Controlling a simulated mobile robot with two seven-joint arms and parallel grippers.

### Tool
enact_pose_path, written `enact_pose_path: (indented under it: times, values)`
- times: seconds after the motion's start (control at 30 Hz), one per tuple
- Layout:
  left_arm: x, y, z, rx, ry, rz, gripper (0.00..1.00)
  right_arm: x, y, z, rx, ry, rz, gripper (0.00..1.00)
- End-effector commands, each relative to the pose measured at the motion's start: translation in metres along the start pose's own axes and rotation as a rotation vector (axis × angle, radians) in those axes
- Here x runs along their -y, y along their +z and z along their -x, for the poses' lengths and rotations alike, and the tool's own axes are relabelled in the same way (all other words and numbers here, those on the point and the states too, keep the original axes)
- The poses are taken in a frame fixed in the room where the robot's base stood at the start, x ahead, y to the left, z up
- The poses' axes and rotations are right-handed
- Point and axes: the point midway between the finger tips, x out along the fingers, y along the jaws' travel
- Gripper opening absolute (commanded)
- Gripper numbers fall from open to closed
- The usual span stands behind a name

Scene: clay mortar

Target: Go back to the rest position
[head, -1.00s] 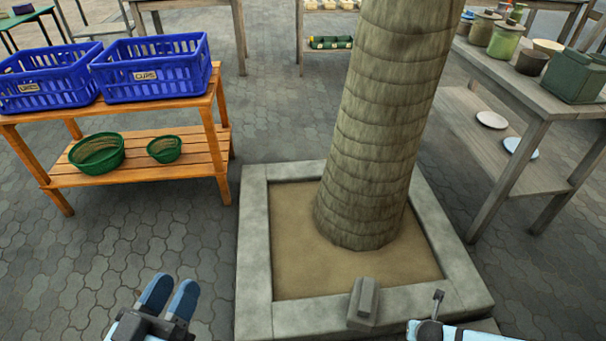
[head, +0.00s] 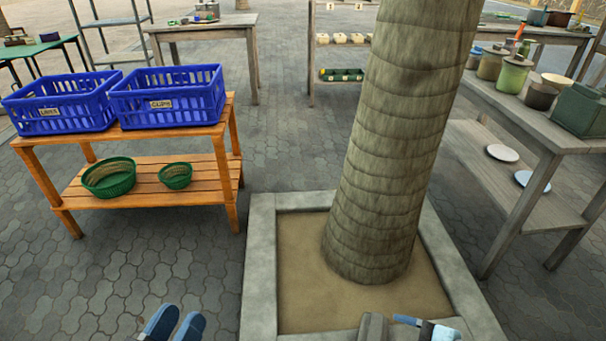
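My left gripper (head: 175,324) shows at the bottom edge, left of centre. Only its two blue fingertips are in view, with a narrow gap between them and nothing held. They are above the paving, apart from everything around. Part of my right arm's end (head: 426,326) shows at the bottom, in front of the planter. A blue piece and a pale part are visible there. Whether the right gripper is open or shut cannot be made out. The rest of both arms is out of the picture.
A stone planter (head: 262,270) with a thick trunk (head: 385,190) stands ahead. A wooden rack (head: 135,195) with blue crates (head: 165,97) is at the left. A grey table (head: 510,105) with pots is at the right. Paving is clear between rack and planter.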

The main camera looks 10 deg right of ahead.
Motion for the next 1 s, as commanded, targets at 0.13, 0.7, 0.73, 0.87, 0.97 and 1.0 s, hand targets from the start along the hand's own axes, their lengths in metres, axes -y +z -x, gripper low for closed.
enact_pose_path:
  times: [0.13,0.7,0.73,0.87,0.97,1.0]
  values:
    - [0.000,0.000,0.000,0.000,0.000,0.000,0.40,-0.008,-0.055,0.021,-0.159,0.015,-0.205,0.70]
    - [0.000,0.000,0.000,0.000,0.000,0.000,0.40,-0.020,-0.139,-0.010,-0.406,0.216,-0.603,0.70]
    - [0.000,0.000,0.000,0.000,0.000,0.000,0.40,-0.022,-0.143,-0.011,-0.420,0.229,-0.625,0.70]
    - [0.000,0.000,0.000,0.000,0.000,0.000,0.40,-0.029,-0.161,-0.016,-0.471,0.277,-0.708,0.70]
    - [0.000,0.000,0.000,0.000,0.000,0.000,0.40,-0.036,-0.173,-0.019,-0.506,0.310,-0.765,0.70]
    - [0.000,0.000,0.000,0.000,0.000,0.000,0.40,-0.038,-0.177,-0.020,-0.519,0.322,-0.786,0.70]
